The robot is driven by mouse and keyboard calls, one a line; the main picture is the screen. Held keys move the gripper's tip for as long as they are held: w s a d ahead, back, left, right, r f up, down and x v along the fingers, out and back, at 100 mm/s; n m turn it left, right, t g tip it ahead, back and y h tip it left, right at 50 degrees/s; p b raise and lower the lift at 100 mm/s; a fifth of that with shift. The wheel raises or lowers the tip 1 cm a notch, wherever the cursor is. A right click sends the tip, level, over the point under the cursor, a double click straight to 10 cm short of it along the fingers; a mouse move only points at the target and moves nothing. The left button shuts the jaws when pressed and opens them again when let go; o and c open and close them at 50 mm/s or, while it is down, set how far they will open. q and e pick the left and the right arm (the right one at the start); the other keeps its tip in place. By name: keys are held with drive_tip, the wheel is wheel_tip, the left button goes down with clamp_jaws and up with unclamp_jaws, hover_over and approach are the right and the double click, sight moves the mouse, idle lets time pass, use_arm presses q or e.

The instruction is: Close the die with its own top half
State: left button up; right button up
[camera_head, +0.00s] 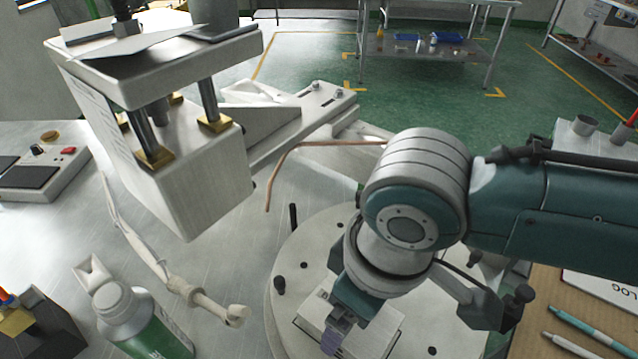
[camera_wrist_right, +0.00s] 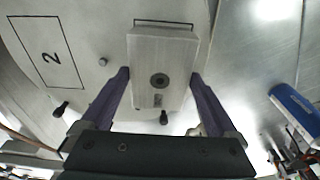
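A pale metal die block (camera_wrist_right: 160,60) with a dark round hole in its face is in the right wrist view, over an outlined rectangle on the round plate (camera_wrist_right: 85,20). My right gripper's purple fingers (camera_wrist_right: 160,85) stand on both sides of the block, their tips close against its sides. I cannot tell whether they grip it or whether it is lifted. In the head view, my right gripper (camera_head: 335,335) points down at the block (camera_head: 378,335) on the round plate (camera_head: 300,240), and my wrist hides part of it. Which die half this is, I cannot tell. My left gripper is out of view.
A press-like machine (camera_head: 190,150) stands at the left behind the plate. A white hose nozzle (camera_head: 190,292) and a green-labelled bottle (camera_head: 140,325) are at the front left. Pens (camera_head: 590,325) lie at the right.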

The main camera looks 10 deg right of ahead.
drive_tip(key=shift+o, duration=0.2)
wheel_tip(320, 180, up, 10)
drive_tip(key=p, duration=0.1)
drive_tip(key=shift+s+d, duration=0.35)
drive_tip(key=shift+s, duration=0.1)
